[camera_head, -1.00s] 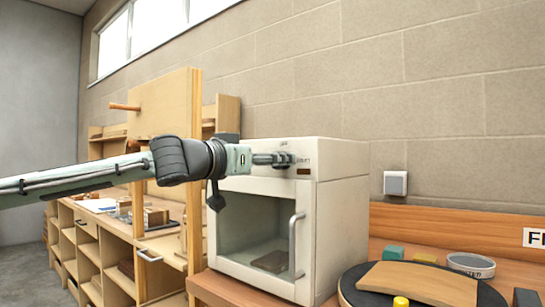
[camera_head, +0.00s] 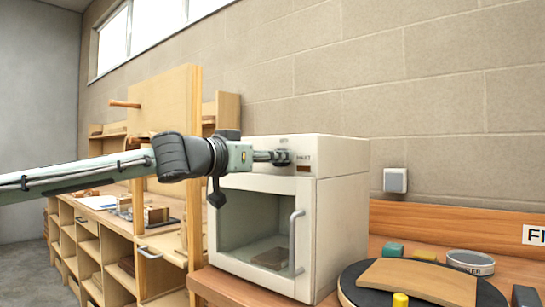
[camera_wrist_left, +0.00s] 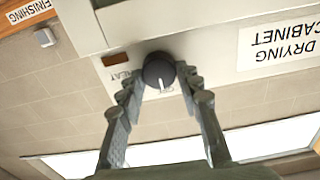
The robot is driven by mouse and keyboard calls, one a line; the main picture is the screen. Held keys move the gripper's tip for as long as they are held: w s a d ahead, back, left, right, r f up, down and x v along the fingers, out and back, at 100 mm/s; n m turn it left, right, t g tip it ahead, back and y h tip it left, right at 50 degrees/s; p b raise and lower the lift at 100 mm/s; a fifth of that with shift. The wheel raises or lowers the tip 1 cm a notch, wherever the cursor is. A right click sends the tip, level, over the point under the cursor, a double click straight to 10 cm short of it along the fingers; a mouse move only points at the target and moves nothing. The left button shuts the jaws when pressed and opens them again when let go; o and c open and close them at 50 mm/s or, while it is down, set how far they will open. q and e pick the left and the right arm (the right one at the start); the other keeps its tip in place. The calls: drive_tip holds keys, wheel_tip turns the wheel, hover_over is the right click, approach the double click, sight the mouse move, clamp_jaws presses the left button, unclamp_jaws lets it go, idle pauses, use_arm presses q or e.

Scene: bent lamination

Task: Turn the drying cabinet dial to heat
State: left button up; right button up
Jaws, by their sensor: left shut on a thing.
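The drying cabinet (camera_head: 342,230) is a cream box with a glass door, standing on the bench. Its dial (camera_wrist_left: 157,70) is a dark round knob on the upper front panel. In the wrist view, which is upside down, the dial's white pointer mark faces down the picture toward the small OFF label. The HEAT label (camera_wrist_left: 120,77) is beside the dial, to its left there and to its right in the head view. My left gripper (camera_head: 278,157) reaches the panel from the left. Its fingers (camera_wrist_left: 158,82) are shut on the dial from both sides. The head view hides most of the dial.
The cabinet door is shut, with a vertical handle (camera_head: 294,243) and a dark block (camera_head: 270,258) inside. A round dark turntable (camera_head: 495,294) with a curved wooden piece stands front right. A wooden panel (camera_head: 165,100) and shelves are left, behind my arm.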

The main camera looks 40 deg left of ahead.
use_arm(q)
drive_tip(key=shift+d+f+m, duration=0.1)
drive_tip(key=shift+m, duration=3.95)
drive_tip(key=shift+d+f+m, duration=0.1)
drive_tip(key=shift+m, duration=3.95)
drive_tip(key=o, duration=1.2)
drive_tip(key=shift+c, duration=0.2)
drive_tip(key=shift+s, duration=0.1)
